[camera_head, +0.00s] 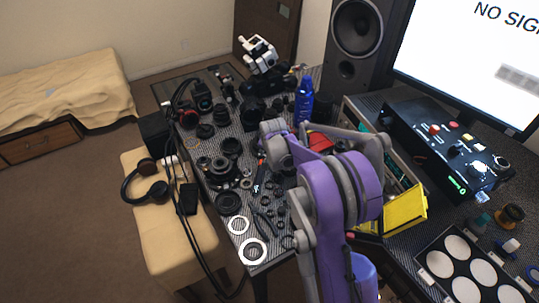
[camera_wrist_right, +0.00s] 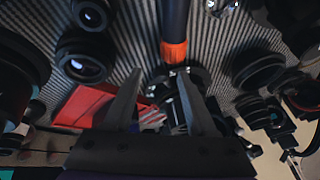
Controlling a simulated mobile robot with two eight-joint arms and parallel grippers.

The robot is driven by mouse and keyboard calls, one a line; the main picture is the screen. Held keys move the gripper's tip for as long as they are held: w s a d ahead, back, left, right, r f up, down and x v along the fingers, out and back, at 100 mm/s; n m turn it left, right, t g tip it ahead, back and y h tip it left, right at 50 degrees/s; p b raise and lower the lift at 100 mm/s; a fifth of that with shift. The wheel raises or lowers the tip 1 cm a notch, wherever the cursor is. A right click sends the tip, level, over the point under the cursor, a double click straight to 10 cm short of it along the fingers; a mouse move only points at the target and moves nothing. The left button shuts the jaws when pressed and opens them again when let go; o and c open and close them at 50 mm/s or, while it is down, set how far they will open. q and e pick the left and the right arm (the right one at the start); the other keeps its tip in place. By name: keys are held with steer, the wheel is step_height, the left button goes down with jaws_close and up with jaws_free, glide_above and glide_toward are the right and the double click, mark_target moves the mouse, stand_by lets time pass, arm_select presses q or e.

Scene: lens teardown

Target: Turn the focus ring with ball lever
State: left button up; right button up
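My right arm, purple and grey, reaches over the workbench in the head view and hides its own gripper there. In the right wrist view my right gripper (camera_wrist_right: 160,72) is open, its two dark fingers apart. A dark mechanical part (camera_wrist_right: 182,84) shows between and beyond the fingers; I cannot tell whether they touch it. Several black lens parts and rings surround it, and others stand on the bench in the head view, such as a dark lens assembly (camera_head: 221,169). I cannot pick out the focus ring or its ball lever for certain. My left gripper is not in view.
A dark rod with an orange collar (camera_wrist_right: 173,51) lies just beyond the fingers. A red object (camera_wrist_right: 88,106) is at their left. The bench (camera_head: 262,252) is crowded. A blue bottle (camera_head: 303,100), a yellow tray (camera_head: 405,209) and a control box (camera_head: 440,145) stand near my right arm.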

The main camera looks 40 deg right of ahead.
steer(key=shift+r, duration=0.1)
steer(key=v, duration=1)
steer(key=shift+r+p, duration=0.25)
steer(key=shift+p, duration=0.1)
steer(key=shift+s+a, duration=0.1)
steer(key=shift+s, duration=0.05)
